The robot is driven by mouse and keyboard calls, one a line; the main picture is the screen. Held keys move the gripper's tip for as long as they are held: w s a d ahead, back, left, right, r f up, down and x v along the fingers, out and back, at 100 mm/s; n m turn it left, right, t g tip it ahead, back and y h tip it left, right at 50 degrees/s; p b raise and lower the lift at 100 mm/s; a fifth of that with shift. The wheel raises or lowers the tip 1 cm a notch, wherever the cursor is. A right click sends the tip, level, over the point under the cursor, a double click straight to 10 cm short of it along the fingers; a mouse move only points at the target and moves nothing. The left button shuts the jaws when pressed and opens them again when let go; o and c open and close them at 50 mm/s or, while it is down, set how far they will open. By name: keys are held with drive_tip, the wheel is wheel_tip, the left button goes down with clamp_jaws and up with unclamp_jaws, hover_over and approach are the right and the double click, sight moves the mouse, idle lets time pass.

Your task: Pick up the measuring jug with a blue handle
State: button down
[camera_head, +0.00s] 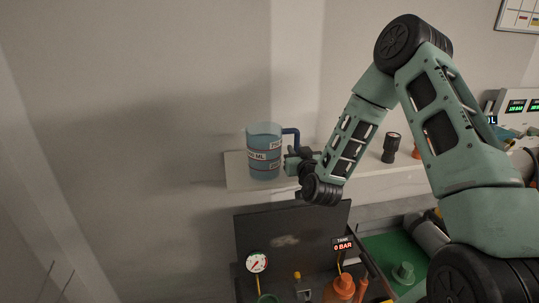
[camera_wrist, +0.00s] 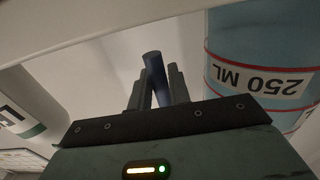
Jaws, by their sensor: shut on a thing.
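The measuring jug (camera_head: 263,152) is blue-tinted with red bands and a blue handle (camera_head: 292,131). In the head view it is upright at the left end of the wall shelf; I cannot tell whether its base touches the shelf. My gripper (camera_head: 291,158) is at its right side, shut on the blue handle. In the wrist view the handle (camera_wrist: 155,72) stands between the two dark fingers of my gripper (camera_wrist: 158,92). The jug's wall (camera_wrist: 262,75) with a "250 ML" label fills the right of that view. The fingertips are partly hidden in the head view.
The shelf (camera_head: 240,178) also carries a black cylindrical item (camera_head: 391,147) to the right. Below stand a dark panel (camera_head: 290,237), a pressure gauge (camera_head: 257,262) and an orange bottle (camera_head: 340,290). A white container (camera_wrist: 25,112) shows at the left of the wrist view. The wall left of the jug is clear.

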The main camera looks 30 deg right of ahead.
drive_tip(key=shift+r, duration=0.15)
drive_tip(key=shift+r+b, duration=1.75)
drive_tip(key=shift+r, duration=3.25)
